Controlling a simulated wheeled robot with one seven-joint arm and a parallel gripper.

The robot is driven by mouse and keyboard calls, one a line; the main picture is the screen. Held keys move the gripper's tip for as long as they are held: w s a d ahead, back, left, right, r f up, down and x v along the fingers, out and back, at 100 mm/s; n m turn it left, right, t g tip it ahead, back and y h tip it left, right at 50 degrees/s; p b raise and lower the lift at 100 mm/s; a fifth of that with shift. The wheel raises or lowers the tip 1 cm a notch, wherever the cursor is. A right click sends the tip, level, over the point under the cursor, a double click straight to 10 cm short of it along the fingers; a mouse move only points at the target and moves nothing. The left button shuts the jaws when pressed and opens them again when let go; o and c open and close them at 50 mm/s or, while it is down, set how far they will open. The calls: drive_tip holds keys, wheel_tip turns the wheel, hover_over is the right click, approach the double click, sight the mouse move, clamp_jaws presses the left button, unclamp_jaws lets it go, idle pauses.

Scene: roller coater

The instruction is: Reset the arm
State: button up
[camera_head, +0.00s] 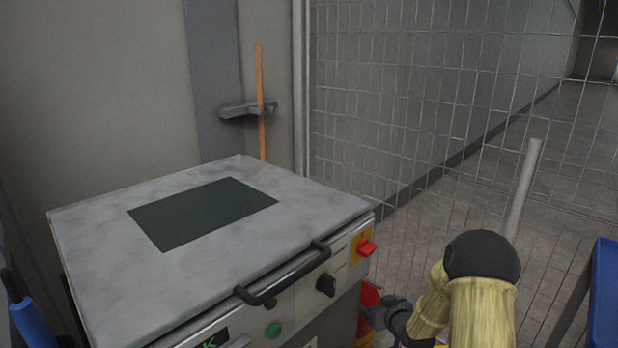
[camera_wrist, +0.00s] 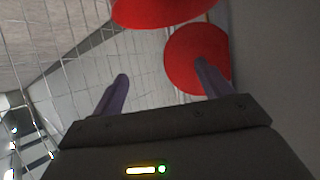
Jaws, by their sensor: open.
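My gripper (camera_head: 376,312) is low beside the right front corner of the grey machine (camera_head: 285,205). It is partly hidden by my yellow arm, which is bent at the lower right of the head view. In the wrist view my gripper (camera_wrist: 162,73) is open, its two purple fingers apart with nothing visible between them. A round red part (camera_wrist: 183,62) lies behind the right finger; I cannot tell whether they touch. A second red part (camera_wrist: 165,8) is at the top edge. Red also shows by the gripper in the head view (camera_head: 369,296).
The machine front carries a black handle (camera_head: 285,274), a black knob (camera_head: 326,285), a green button (camera_head: 273,330) and a red switch (camera_head: 366,247). A dark sheet (camera_head: 202,213) lies on top. A wire mesh fence (camera_head: 420,95) stands behind. A blue object (camera_head: 605,295) is at right.

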drive_tip(key=s+a+r+m+g+h+p, duration=0.1)
drive_tip(key=s+a+r+g, duration=0.3)
drive_tip(key=s, duration=0.6)
drive_tip(key=s+d+r+m+g+h+p, duration=0.1)
drive_tip(key=s+r+g, duration=0.3)
drive_tip(key=s, duration=0.7)
drive_tip(key=s+a+r+m+g+h+p, duration=0.1)
drive_tip(key=s+a+r+g, duration=0.1)
drive_tip(key=s+r, duration=0.6)
drive_tip(key=w+p+v, duration=0.2)
drive_tip(key=p+v, duration=1.5)
drive_tip(key=p, duration=0.1)
drive_tip(key=w+r+p+v, duration=0.1)
drive_tip(key=w+p+v, duration=0.2)
drive_tip(key=p+v, duration=1.5)
drive_tip(key=shift+w+p, duration=0.25)
drive_tip(key=shift+p, duration=0.55)
drive_tip(key=shift+f, duration=0.1)
